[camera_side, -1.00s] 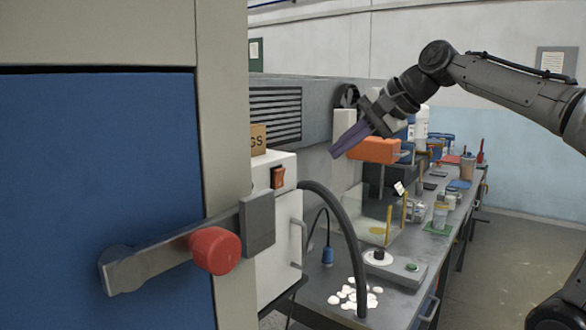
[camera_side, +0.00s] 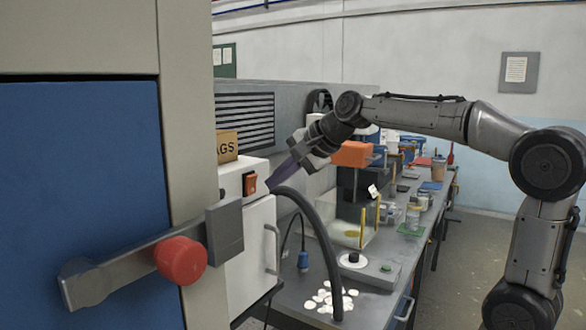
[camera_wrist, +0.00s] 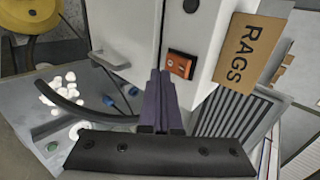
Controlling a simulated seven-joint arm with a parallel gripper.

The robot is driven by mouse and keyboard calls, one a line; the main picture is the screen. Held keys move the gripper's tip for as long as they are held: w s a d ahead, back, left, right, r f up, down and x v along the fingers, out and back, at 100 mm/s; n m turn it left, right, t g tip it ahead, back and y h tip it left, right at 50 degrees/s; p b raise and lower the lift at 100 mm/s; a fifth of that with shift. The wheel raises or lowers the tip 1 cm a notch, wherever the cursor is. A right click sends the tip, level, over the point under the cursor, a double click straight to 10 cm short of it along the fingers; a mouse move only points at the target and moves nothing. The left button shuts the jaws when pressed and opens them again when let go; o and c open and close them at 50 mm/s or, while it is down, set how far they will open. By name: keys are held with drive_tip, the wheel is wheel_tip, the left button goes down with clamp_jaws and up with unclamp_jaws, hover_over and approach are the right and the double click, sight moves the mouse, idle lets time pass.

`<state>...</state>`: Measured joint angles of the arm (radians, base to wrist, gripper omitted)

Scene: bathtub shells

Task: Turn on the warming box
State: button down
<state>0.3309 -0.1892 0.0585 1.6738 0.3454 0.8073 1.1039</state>
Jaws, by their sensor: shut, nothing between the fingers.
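The warming box (camera_side: 249,240) is a white cabinet with a door handle, standing on the bench beside the large blue-doored cabinet. Its orange-red rocker switch (camera_side: 250,184) is on the upper front panel. In the wrist view the switch (camera_wrist: 180,65) lies just beyond and slightly right of my fingertips. My gripper (camera_side: 272,184) has purple fingers pressed together, empty, pointing down-left at the panel. In the wrist view my gripper (camera_wrist: 160,75) is centred. The tips look close to the panel, a little right of the switch in the side view; I cannot tell whether they touch.
A cardboard RAGS box (camera_side: 226,146) sits on top of the warming box. A thick dark hose (camera_side: 318,235) arches in front of it. White shells (camera_side: 330,300) lie on the bench. A blue cabinet with a red-knobbed lever (camera_side: 181,261) stands at left.

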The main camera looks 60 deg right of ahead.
sight(252, 175)
drive_tip(key=shift+w+r, duration=0.15)
drive_tip(key=shift+w, duration=0.6)
drive_tip(key=shift+w+r, duration=0.15)
drive_tip(key=shift+w, duration=0.6)
drive_tip(key=shift+w, duration=0.1)
drive_tip(key=shift+w+r+g, duration=0.15)
drive_tip(key=shift+w+g, duration=0.1)
drive_tip(key=shift+g, duration=0.05)
drive_tip(key=shift+r, duration=0.15)
drive_tip(key=shift+r, duration=0.65)
